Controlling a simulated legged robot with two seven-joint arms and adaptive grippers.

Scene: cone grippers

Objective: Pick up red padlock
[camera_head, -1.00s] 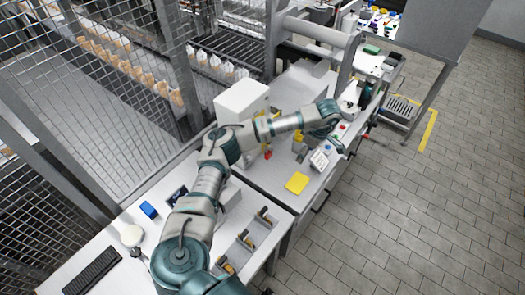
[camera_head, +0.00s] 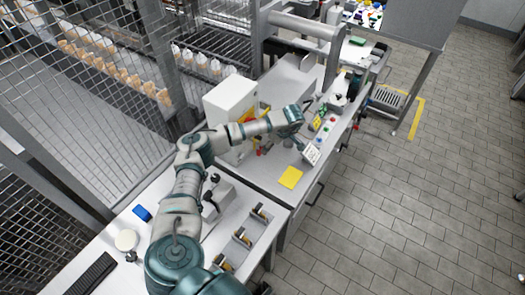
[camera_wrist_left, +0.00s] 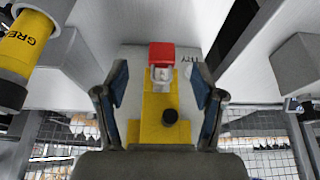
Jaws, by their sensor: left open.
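A red padlock (camera_wrist_left: 161,54) with a pale grey lower part shows in the left wrist view, at the upper middle. It lies in front of a yellow panel with a black knob (camera_wrist_left: 170,116). My left gripper (camera_wrist_left: 158,92) is open, with its two blue-padded fingers on either side of the yellow panel. The padlock appears beyond the fingertips and is not held. In the head view my left gripper (camera_head: 300,142) is over the far table, near a white tag (camera_head: 312,153). I cannot pick out the padlock for sure in the head view. My right gripper is not in view.
A white box (camera_head: 229,108) stands left of the forearm. A yellow pad (camera_head: 290,178) lies at the table's front edge. A yellow cylinder (camera_wrist_left: 24,40) is close on the left in the wrist view. A grey block (camera_wrist_left: 296,68) is on the right.

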